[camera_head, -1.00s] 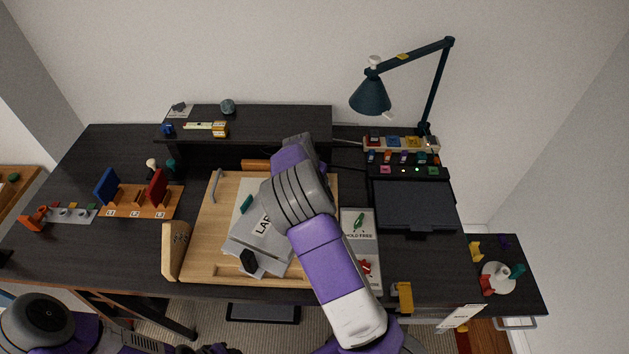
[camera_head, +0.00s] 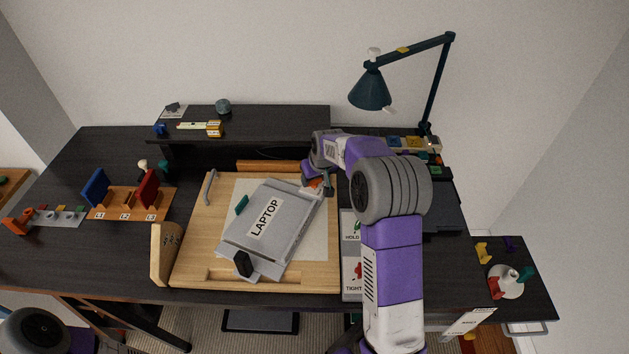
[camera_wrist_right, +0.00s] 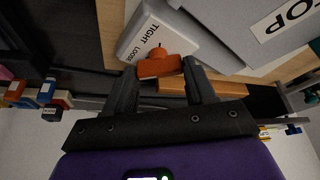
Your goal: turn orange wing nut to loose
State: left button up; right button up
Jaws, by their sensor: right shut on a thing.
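The orange wing nut (camera_wrist_right: 160,66) sits at the end of a light block labelled TIGHT and LOOSE (camera_wrist_right: 150,35) in the right wrist view. My right gripper (camera_wrist_right: 160,76) is shut on the wing nut, with one finger on each side of it. In the head view a bit of orange (camera_head: 315,184) shows at my right gripper (camera_head: 318,187), by the upper right corner of the grey laptop (camera_head: 290,217). The gripper and wrist hide most of the nut there. My left gripper is out of view.
The laptop lies tilted on a wooden board (camera_head: 200,240) with a black knob (camera_head: 243,263) at its lower edge. A dark shelf (camera_head: 270,120) stands behind.

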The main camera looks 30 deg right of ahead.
aim_at(321, 193)
jog(key=shift+n+y+b, duration=0.4)
jog(key=shift+n+y, duration=0.1)
jog(key=shift+n, duration=0.6)
jog(key=o, duration=1)
jog(key=shift+o, duration=0.2)
jog(key=v, duration=0.7)
jog(key=shift+r, duration=0.3)
jog(key=shift+s+d, duration=0.1)
